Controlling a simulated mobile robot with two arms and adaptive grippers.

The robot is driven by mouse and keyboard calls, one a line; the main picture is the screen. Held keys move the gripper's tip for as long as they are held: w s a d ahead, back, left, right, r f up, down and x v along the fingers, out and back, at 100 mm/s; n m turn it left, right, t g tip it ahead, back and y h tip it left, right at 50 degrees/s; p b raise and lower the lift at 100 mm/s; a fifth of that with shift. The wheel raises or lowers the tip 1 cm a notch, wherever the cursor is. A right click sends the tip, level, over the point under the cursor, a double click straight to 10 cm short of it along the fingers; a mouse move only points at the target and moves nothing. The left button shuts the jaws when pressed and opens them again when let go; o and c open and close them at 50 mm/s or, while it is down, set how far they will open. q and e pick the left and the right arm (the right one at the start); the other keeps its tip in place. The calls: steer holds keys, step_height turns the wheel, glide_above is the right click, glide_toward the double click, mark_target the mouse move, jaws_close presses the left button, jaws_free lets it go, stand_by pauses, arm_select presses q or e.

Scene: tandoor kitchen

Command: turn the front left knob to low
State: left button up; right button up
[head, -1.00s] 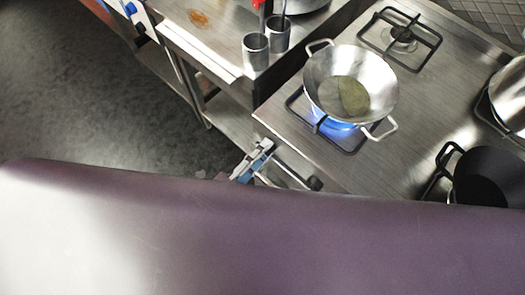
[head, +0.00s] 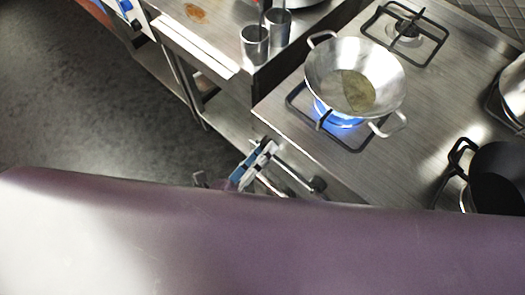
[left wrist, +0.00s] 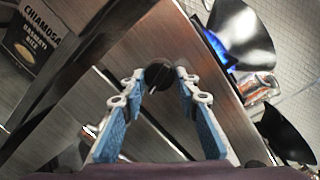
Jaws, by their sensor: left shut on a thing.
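The dark round knob (left wrist: 158,75) sits on the steel stove front in the left wrist view, between the fingertips of my left gripper (left wrist: 160,82). The blue-padded fingers are on both sides of it and shut on it. In the head view my left gripper (head: 262,153) is at the stove's front left corner, and the knob cannot be made out there. The knob's pointer mark is not readable. The front left burner (head: 340,124) burns with a blue flame under a steel wok (head: 327,80). My right gripper is not in view.
The wok holds a yellow-green patch (head: 357,92). A black pan (head: 497,175) stands at the stove's right. Steel cups (head: 255,45) stand on the counter left of the stove. A purple-grey surface fills the head view's lower part. The floor at left is clear.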

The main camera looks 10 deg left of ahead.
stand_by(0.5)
arm_select(q)
steer(key=o, duration=1.2)
steer(key=shift+c, duration=0.2)
steer(key=v, duration=1.2)
steer(key=shift+f, duration=0.1)
